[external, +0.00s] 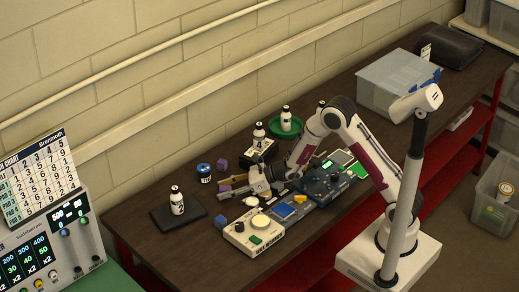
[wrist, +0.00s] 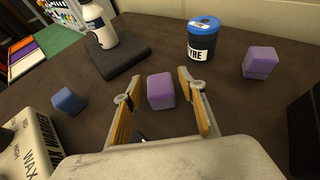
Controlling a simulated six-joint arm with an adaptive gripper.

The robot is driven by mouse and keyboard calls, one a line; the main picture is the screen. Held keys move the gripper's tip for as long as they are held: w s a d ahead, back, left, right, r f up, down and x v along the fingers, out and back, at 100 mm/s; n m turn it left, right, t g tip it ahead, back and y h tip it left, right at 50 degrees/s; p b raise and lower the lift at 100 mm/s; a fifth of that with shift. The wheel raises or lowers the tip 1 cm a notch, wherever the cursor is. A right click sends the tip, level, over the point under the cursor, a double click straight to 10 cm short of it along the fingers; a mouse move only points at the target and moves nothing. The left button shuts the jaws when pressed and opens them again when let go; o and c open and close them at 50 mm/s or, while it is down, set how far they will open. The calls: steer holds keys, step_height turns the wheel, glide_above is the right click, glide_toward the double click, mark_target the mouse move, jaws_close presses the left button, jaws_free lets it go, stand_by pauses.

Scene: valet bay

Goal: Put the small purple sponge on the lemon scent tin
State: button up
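A small purple sponge (wrist: 161,92) stands on the dark bench between the fingers of my gripper (wrist: 158,97) in the wrist view. The gripper is open, with a gap showing on either side of the sponge. In the external view my gripper (external: 229,187) is low over the bench, with the sponge (external: 225,189) partly hidden at its fingertips. A second purple sponge (wrist: 260,62), seemingly larger, stands to the right; it also shows in the external view (external: 222,163). No label reading lemon is legible, so I cannot tell which tin is the lemon scent one.
A blue block (wrist: 68,101) and a beige WAX box (wrist: 32,148) are at left. A bottle (wrist: 98,24) stands on a dark pad (wrist: 120,62). Bare bench lies between them.

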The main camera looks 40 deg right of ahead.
steer(key=shift+r, duration=0.2)
stand_by(0.3)
steer(key=shift+v, duration=6)
steer(key=shift+f, duration=0.1)
steer(key=shift+s+a+r+n, duration=0.2)
steer(key=shift+s+r+n, duration=0.1)
steer(key=shift+r, duration=0.1)
steer(key=s+a+r+n+g+y, duration=0.25)
steer(key=s+r+n+g, duration=0.25)
steer(key=s+r+n, duration=0.55)
steer(key=s+d+n+g+h, duration=0.2)
steer(key=s+d+n+h, duration=0.15)
steer(key=s+n, duration=0.65)
steer(key=s+d+r+n+t+h, duration=0.1)
steer(key=s+d+n+h, duration=0.2)
steer(key=d, duration=0.6)
steer(key=s+d+r+n+t+h, duration=0.1)
steer(key=s+d+n+t+h, duration=0.1)
steer(key=s+d+h, duration=0.3)
steer(key=s+d+n, duration=0.1)
steer(key=d, duration=0.3)
steer(key=shift+s+d, duration=0.3)
steer(key=shift+s, duration=0.1)
